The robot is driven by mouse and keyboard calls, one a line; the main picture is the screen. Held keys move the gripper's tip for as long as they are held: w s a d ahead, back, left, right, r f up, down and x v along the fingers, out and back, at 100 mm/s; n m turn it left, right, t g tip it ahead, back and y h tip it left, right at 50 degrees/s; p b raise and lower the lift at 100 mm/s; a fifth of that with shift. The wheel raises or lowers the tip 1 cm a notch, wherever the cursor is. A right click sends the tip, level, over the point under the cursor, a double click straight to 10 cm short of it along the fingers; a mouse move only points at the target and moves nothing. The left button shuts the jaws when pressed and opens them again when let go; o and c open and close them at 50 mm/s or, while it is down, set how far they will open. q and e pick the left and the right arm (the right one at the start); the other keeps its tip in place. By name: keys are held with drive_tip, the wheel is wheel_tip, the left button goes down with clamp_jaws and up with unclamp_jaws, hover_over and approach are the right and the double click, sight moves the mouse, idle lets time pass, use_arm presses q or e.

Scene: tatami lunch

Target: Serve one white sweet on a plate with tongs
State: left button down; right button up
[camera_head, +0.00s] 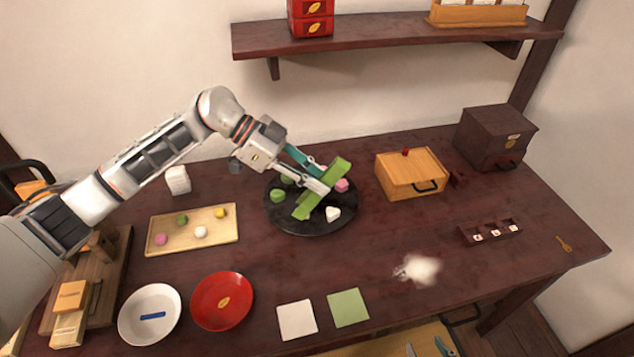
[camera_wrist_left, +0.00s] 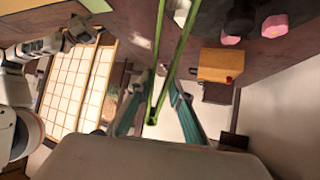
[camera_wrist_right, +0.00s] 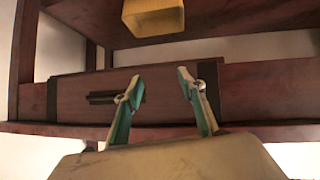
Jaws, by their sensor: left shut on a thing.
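My left gripper (camera_head: 304,172) is shut on green tongs (camera_head: 327,187), which are held over the dark round tray (camera_head: 290,228). The tongs also show between its fingers in the left wrist view (camera_wrist_left: 158,70). A white sweet (camera_head: 333,214) sits on the dark tray just below the tongs, with green and pink sweets around it. I cannot tell whether the tongs touch any sweet. Another white sweet (camera_head: 201,232) lies on a wooden tray (camera_head: 165,246). A white plate (camera_head: 135,335) and a red plate (camera_head: 205,310) stand at the front left. My right gripper (camera_wrist_right: 158,83) is open and empty.
A wooden box (camera_head: 400,182) and a dark cabinet (camera_head: 495,137) stand at the back right. A small divided tray (camera_head: 490,232) is at right. White and green squares (camera_head: 348,307) lie at the front edge. A blurry white patch (camera_head: 420,269) shows mid-right.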

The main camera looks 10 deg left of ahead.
use_arm(q)
wheel_tip(320, 180, up, 9)
drive_tip(key=p, duration=0.7)
drive_tip(key=shift+r+p, duration=0.1)
drive_tip(key=shift+p, duration=0.3)
drive_tip(key=shift+r, duration=0.1)
